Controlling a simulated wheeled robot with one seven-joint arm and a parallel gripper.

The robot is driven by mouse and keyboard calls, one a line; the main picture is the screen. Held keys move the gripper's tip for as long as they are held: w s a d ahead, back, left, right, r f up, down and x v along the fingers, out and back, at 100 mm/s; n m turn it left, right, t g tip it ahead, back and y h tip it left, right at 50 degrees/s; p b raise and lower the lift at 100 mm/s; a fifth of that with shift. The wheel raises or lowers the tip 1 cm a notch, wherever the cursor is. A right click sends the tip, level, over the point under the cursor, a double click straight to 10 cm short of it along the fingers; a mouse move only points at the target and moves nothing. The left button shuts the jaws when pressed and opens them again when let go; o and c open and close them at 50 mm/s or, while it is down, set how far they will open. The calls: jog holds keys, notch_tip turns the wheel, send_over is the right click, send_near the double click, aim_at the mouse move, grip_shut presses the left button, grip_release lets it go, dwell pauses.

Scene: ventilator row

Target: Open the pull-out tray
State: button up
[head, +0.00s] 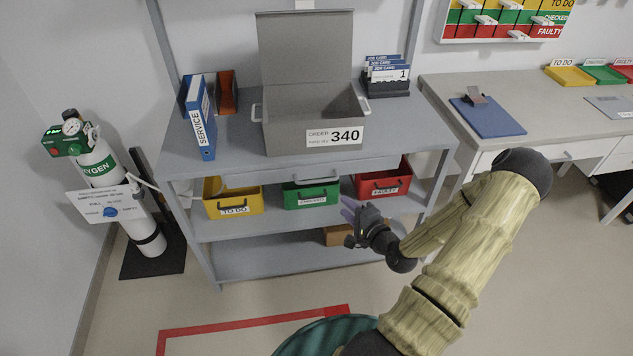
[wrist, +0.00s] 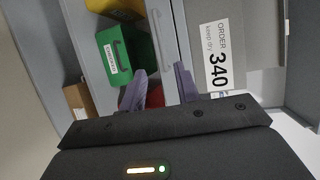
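The pull-out tray (head: 268,170) is a grey panel just under the rack's top, with a pale bar handle (head: 316,180) at its front. It appears closed, flush under the top. In the wrist view the tray front (wrist: 193,45) runs beside the order box, and its handle (wrist: 159,38) lies beyond my fingertips. My gripper (head: 351,207) is in front of the rack, lower and to the right of the handle, apart from it. In the wrist view my gripper (wrist: 160,82) has its two purple fingers spread with nothing held between them.
A grey open box (head: 290,135) labelled 340 stands on top. Yellow (head: 233,202), green (head: 312,196) and red (head: 383,183) bins sit on the shelf below. An oxygen cylinder (head: 105,185) stands left, a desk (head: 540,110) right. Floor in front is mostly clear.

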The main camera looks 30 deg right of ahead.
aim_at(316, 182)
jog(key=x, duration=1.6)
jog(key=shift+w, duration=0.25)
grip_shut()
